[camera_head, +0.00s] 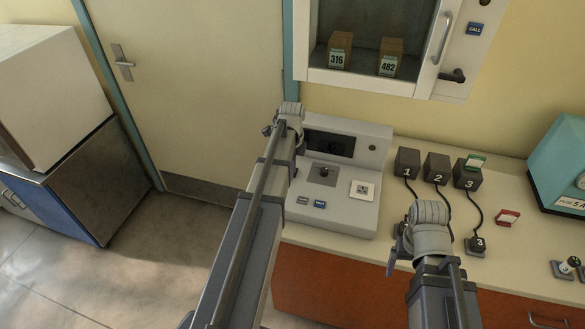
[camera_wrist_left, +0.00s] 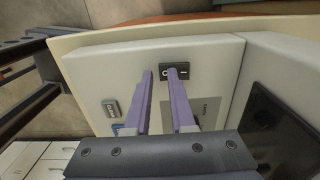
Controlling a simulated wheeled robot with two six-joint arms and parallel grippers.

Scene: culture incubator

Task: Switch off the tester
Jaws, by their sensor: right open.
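The tester is likely the grey machine (camera_head: 325,212) on the counter, with a dark screen, a small lever and a white panel in the head view. Its pale casing (camera_wrist_left: 90,72) fills much of the left wrist view. A black rocker switch (camera_wrist_left: 176,73) with white marks sits on it. My left gripper (camera_wrist_left: 161,72) is open, its purple fingers apart; the right finger's tip overlaps the switch, and contact cannot be told. In the head view its fingers are hidden beside the machine's left side. My right gripper (camera_head: 394,252) is open over the counter's front edge, its fingers barely visible.
Numbered black blocks (camera_head: 438,168) with cables stand right of the machine. A red-and-white tag (camera_head: 508,217) and a teal device (camera_head: 563,170) are further right. A wall cabinet (camera_head: 400,88) holds boxes 316 and 482. Open floor (camera_head: 130,270) lies left.

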